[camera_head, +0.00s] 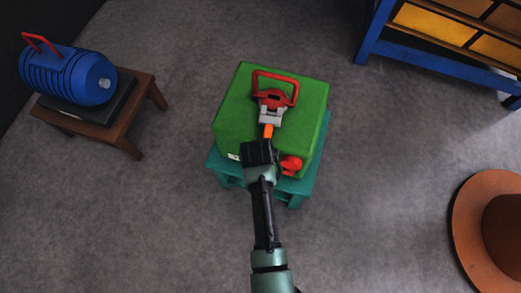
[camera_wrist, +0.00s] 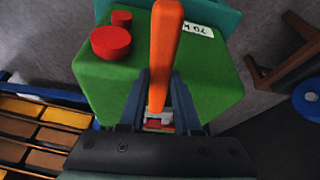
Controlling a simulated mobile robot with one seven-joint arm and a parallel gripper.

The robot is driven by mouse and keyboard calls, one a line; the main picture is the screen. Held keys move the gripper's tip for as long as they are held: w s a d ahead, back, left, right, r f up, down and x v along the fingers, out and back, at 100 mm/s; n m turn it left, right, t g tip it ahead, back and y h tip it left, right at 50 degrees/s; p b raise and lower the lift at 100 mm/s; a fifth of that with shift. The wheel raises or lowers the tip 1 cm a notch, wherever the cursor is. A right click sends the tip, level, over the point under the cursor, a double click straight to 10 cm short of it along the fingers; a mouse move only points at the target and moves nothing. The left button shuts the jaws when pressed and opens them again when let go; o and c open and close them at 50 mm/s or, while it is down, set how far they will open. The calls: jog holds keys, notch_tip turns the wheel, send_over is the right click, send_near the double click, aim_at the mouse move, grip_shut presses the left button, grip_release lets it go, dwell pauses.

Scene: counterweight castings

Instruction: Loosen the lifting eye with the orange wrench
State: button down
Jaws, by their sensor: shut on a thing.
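The lifting eye (camera_head: 275,91) is a red loop standing on top of a green block casting (camera_head: 230,115). A grey piece sits at its foot; I cannot tell whether this is the wrench's head. The orange wrench (camera_head: 268,131) shows as a short stretch between that grey piece and my gripper (camera_head: 265,139). In the wrist view its orange handle (camera_wrist: 164,50) rises between the two fingers of my gripper (camera_wrist: 160,98), which are shut on it. Only a little red and grey of the eye's area shows beyond the fingers there.
A red knob (camera_head: 291,165) sits on the block's near right corner. The block rests on a teal stand (camera_head: 297,186). A blue motor (camera_head: 68,75) lies on a brown table (camera_head: 122,125) at left. A blue rack (camera_head: 430,57) and an orange-brown round object (camera_head: 480,220) stand right.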

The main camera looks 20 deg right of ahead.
jog(key=shift+s+d+n, duration=0.25)
jog(key=shift+d+n, duration=0.05)
jog(key=shift+d, duration=0.3)
jog(key=shift+d+p, duration=0.1)
jog(key=shift+p, duration=0.2)
jog(key=shift+s+d+n+t+y+p, duration=0.1)
jog(key=shift+s+d+n+y, duration=0.1)
jog(key=shift+d+n, duration=0.3)
jog(key=shift+s+d+n+t+y+p, duration=0.1)
jog(key=shift+s+d+n+y, duration=0.15)
jog(key=shift+d, duration=0.5)
jog(key=shift+s+d+n+t+y+p, duration=0.1)
jog(key=shift+s+d+n+y, duration=0.05)
jog(key=shift+d+n, duration=0.4)
jog(key=shift+d, duration=0.2)
jog(key=shift+s+d+n, duration=0.15)
jog(key=shift+d+n, duration=0.25)
jog(key=shift+d, duration=0.4)
jog(key=shift+d, duration=0.15)
jog(key=shift+d+r+n+y+b, duration=0.1)
jog(key=shift+d+n+y+b, duration=0.4)
jog(key=shift+d, duration=0.4)
jog(key=shift+d, duration=0.15)
